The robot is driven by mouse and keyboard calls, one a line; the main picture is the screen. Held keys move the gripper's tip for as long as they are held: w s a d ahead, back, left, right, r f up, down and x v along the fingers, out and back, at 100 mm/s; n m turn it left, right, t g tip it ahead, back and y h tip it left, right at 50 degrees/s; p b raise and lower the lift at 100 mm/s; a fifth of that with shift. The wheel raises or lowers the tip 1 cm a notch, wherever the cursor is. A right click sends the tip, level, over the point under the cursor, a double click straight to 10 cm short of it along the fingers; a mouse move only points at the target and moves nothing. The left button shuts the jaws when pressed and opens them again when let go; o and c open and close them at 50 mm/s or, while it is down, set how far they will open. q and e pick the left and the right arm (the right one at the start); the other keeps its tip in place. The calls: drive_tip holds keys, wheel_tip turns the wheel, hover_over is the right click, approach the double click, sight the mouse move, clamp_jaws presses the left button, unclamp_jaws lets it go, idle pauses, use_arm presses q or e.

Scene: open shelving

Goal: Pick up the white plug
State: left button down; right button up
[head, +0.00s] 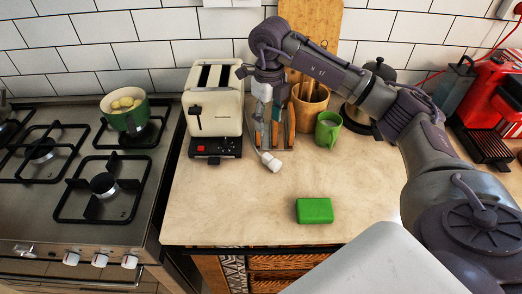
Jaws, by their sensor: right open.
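The white plug (270,161) lies on the beige countertop (235,215), just in front of the toaster's right side. A pale cord runs from it back towards the toaster (214,105). My right gripper (275,141) comes in from above and points down, its fingers apart and just behind the plug. It holds nothing that I can see. I cannot tell whether a finger touches the cord. My left gripper is not in view.
A green block (314,210) lies at the front of the counter. A green mug (327,130) and a wooden utensil holder (309,104) stand right of the gripper. A gas stove with a green pot (126,119) is at left. A red coffee machine (495,90) is at right.

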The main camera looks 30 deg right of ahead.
drive_tip(key=p, duration=0.1)
hover_over(267, 155)
drive_tip(key=s, duration=0.1)
drive_tip(key=f, duration=0.5)
drive_tip(key=shift+d+f, duration=0.3)
drive_tip(key=shift+f, duration=0.05)
drive_tip(key=shift+w+f, duration=0.15)
drive_tip(key=shift+f, duration=0.5)
drive_tip(key=shift+w+a+f+p, duration=0.1)
drive_tip(key=shift+a+f+p, duration=0.1)
drive_tip(key=shift+f+p, duration=0.6)
drive_tip(key=f, duration=0.2)
drive_tip(key=f+p, duration=0.1)
drive_tip(key=shift+w+a+f, duration=0.1)
drive_tip(key=shift+w+f, duration=0.1)
drive_tip(key=shift+f, duration=0.45)
drive_tip(key=c, duration=0.9)
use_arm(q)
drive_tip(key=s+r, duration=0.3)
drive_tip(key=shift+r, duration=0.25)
use_arm(e)
clamp_jaws()
